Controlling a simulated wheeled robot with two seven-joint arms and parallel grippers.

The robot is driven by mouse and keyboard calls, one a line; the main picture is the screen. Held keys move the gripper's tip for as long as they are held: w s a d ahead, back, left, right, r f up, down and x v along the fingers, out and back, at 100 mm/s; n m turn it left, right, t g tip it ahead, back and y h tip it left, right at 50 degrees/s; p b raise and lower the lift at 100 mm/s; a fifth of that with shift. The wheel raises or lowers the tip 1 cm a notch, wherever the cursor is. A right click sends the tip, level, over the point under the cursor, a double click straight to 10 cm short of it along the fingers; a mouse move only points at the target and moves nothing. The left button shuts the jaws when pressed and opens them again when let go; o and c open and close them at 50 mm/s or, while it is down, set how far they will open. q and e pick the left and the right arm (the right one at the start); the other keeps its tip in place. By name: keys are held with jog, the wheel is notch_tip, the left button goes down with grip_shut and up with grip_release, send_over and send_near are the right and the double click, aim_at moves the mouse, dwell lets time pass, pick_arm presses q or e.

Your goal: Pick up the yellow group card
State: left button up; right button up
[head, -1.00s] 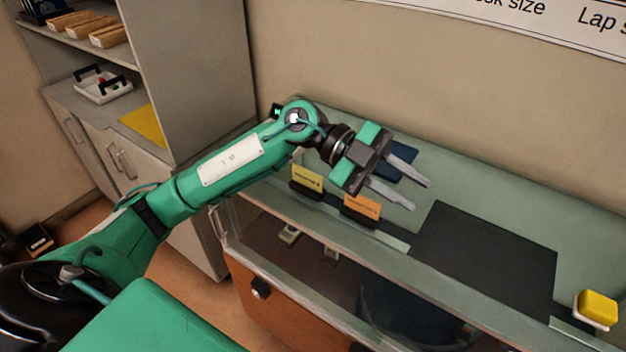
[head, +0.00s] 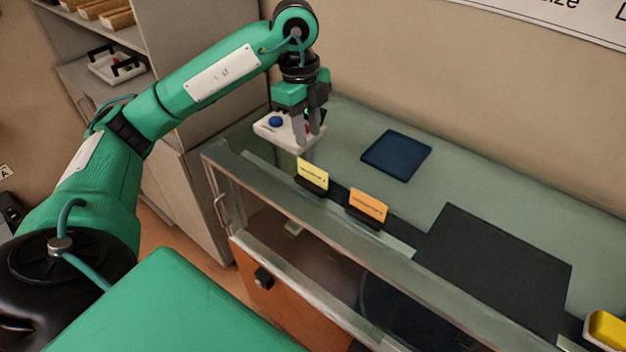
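The yellow group card (head: 312,170) stands upright in a small black holder on the glass counter top. My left gripper (head: 308,141) points down just behind and above the card, with its two fingers apart and nothing seen between them. The fingertips look close to the card's upper edge, but I cannot tell the exact gap. An orange card (head: 368,204) stands in a similar black holder to the right. My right gripper is not in view.
A white box with a blue button (head: 270,130) sits behind the gripper, partly hidden. A dark blue square pad (head: 397,156) and a black mat (head: 495,265) lie on the counter (head: 450,180). A yellow-topped block (head: 606,328) is at the right edge.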

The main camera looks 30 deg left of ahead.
pick_arm(q)
send_over(312, 169)
jog(key=f, duration=0.4)
jog(key=shift+w+a+f+p, duration=0.1)
jog(key=shift+a+f+p, duration=0.25)
jog(key=shift+p, duration=0.05)
jog(key=shift+d+f+p, duration=0.1)
jog(key=shift+f+p, duration=0.2)
jog(key=shift+f, duration=0.1)
jog(key=f+p, duration=0.2)
jog(key=f, duration=0.2)
jog(key=shift+d+f, duration=0.1)
jog(key=shift+d, duration=0.1)
jog(key=shift+f, duration=0.25)
grip_shut()
